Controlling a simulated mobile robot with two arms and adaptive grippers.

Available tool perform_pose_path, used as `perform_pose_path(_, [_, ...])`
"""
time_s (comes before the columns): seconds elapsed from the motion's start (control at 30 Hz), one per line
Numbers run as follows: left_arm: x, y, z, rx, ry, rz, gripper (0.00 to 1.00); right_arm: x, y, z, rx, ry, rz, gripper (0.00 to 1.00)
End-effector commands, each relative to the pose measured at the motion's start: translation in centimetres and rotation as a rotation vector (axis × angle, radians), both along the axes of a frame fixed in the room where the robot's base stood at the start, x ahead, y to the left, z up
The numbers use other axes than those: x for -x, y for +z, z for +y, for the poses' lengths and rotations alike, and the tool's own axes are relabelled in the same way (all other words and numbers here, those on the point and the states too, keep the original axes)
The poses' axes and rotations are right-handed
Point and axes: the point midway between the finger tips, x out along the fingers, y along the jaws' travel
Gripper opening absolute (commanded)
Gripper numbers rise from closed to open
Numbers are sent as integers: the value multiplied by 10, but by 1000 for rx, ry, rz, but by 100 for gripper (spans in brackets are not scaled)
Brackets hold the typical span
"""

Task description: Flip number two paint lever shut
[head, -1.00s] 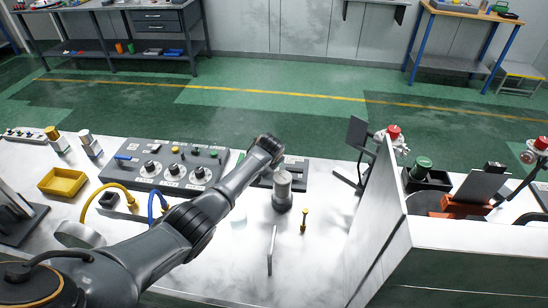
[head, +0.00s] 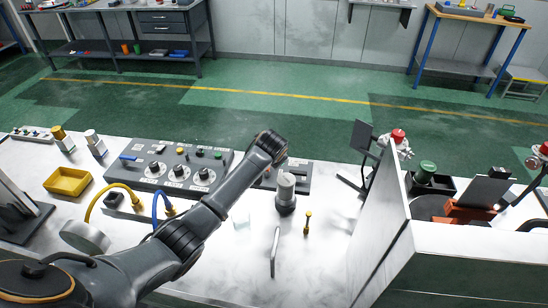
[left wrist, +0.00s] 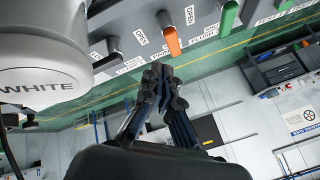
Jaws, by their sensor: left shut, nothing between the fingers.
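My left gripper (left wrist: 158,82) is in the left wrist view, with its dark fingers together and nothing between them. An orange lever (left wrist: 173,40) hangs just above the fingertips in the picture; I cannot tell if they touch. A grey lever (left wrist: 113,46) is to its left and a green lever (left wrist: 228,18) to its right. A white container marked WHITE (left wrist: 40,75) is at the left. In the head view my left arm reaches across the bench, but its fingers cannot be made out.
In the head view, a grey control panel (head: 180,166) with several knobs and a yellow tray (head: 68,181) are on the white bench. A tall partition (head: 385,240) stands to the right. Open green floor lies behind the bench.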

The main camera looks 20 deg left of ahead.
Motion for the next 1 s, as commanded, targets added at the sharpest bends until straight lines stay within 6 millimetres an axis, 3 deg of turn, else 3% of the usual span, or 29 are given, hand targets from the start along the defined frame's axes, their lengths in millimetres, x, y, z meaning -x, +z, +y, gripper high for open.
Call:
perform_pose_path(0.2, [19,28,-8,1,-1,-3,0,0,0,1,-1,0,-1,54])
perform_pose_path(0.4, [29,41,-12,1,-1,-2,0,0,0,1,-1,0,-1,54])
perform_pose_path(1.0, [31,46,-13,0,0,-1,0,0,2,1,-1,0,-1,54])
